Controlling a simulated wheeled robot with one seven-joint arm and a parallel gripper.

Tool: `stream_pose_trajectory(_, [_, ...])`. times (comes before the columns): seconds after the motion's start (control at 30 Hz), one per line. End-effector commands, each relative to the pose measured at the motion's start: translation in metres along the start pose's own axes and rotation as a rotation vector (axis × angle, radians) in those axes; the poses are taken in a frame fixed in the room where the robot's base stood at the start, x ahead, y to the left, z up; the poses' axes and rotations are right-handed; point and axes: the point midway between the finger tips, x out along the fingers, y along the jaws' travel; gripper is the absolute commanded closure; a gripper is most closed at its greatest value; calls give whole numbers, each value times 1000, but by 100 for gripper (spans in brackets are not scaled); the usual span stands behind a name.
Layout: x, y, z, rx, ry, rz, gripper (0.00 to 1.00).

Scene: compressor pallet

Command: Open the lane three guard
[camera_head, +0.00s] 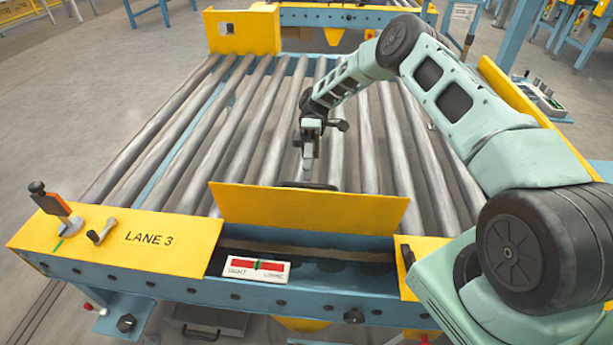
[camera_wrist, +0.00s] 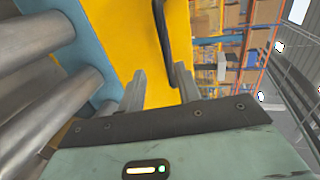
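The lane three guard is a yellow panel (camera_head: 310,208) standing raised and tilted at the front of the roller bed, with an uncovered recess in front of it. Its dark handle (camera_head: 308,185) shows just over its top edge. In the wrist view the yellow panel (camera_wrist: 130,35) fills the upper middle, and the black bar handle (camera_wrist: 161,30) runs down it. My gripper (camera_head: 308,165) is behind the panel, over the rollers, pointing down close to the handle. In the wrist view its two fingers (camera_wrist: 160,85) are apart with nothing clearly between them. Contact with the panel cannot be told.
A lever with an orange grip (camera_head: 52,202) and a small crank (camera_head: 101,232) stand on the LANE 3 cover (camera_head: 150,240) at left. Steel rollers (camera_head: 225,130) stretch behind. A yellow box (camera_head: 242,30) stands at the far end.

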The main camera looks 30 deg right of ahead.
Motion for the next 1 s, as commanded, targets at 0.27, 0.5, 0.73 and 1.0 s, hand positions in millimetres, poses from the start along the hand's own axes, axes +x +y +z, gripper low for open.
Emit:
stream_pose_trajectory(0.27, [-32, 1, 0, 0, 0, 1, 66])
stream_pose_trajectory(0.5, [-38, 0, 0, 0, -1, 0, 66])
stream_pose_trajectory(0.73, [-38, 0, 0, 0, -1, 0, 66])
stream_pose_trajectory(1.0, [-35, -8, -6, 9, -16, 19, 66])
